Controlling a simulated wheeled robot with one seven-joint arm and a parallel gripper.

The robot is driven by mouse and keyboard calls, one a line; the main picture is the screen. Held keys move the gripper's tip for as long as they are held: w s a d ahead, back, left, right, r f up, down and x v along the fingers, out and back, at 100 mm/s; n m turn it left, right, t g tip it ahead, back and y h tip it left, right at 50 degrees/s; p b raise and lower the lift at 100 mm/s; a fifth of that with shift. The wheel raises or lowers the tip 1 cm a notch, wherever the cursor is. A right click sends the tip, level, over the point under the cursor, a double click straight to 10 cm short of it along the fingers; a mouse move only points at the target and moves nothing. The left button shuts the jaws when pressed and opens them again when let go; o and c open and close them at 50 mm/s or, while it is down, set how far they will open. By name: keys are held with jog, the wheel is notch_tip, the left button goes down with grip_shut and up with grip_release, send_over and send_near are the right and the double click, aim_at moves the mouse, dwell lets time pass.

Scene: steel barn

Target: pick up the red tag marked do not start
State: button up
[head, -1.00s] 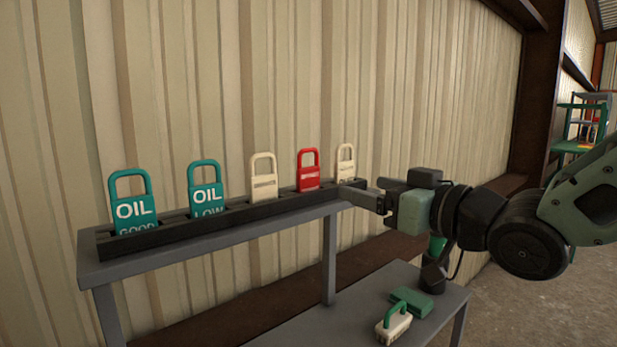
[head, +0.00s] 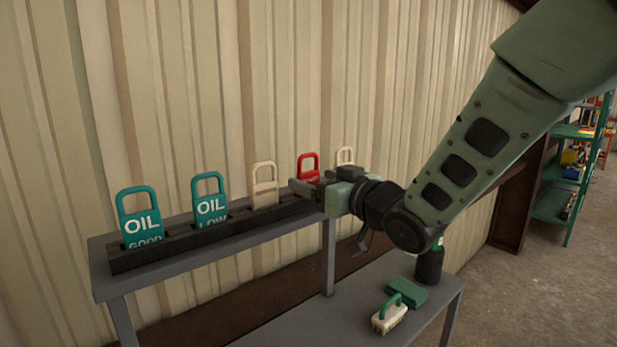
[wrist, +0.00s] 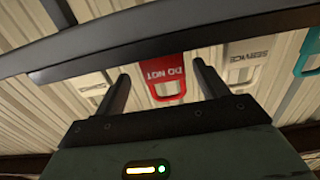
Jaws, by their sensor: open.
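The red tag (head: 308,165) stands in the dark slotted rack; in the head view its lower part is hidden behind my gripper. In the wrist view the red tag (wrist: 166,77) shows white lettering reading "DO NOT", with the rest of its text out of sight. My gripper (head: 300,187) is at the rack in front of the tag. In the wrist view my open gripper (wrist: 160,85) has one finger on each side of the red tag, with visible gaps; whether the tag lies fully between the fingertips in depth I cannot tell.
The rack (head: 205,237) runs along a grey shelf (head: 104,278). Cream tags stand on both sides, one at left (head: 264,184) and one at right (head: 345,156). Two teal OIL tags (head: 140,214) stand farther left. A brush (head: 390,315) lies on the lower shelf. A corrugated wall is close behind.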

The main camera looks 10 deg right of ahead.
aim_at(310, 179)
jog(key=p+x, duration=0.2)
jog(key=x, duration=0.1)
jog(key=shift+a+r, duration=0.15)
jog(key=shift+a, duration=0.15)
jog(key=shift+w+a+p, duration=0.35)
jog(key=shift+w+p, duration=0.05)
jog(key=shift+w, duration=0.1)
jog(key=shift+f, duration=0.2)
jog(key=c, duration=1)
jog(key=shift+r, duration=0.1)
jog(key=shift+c, duration=0.2)
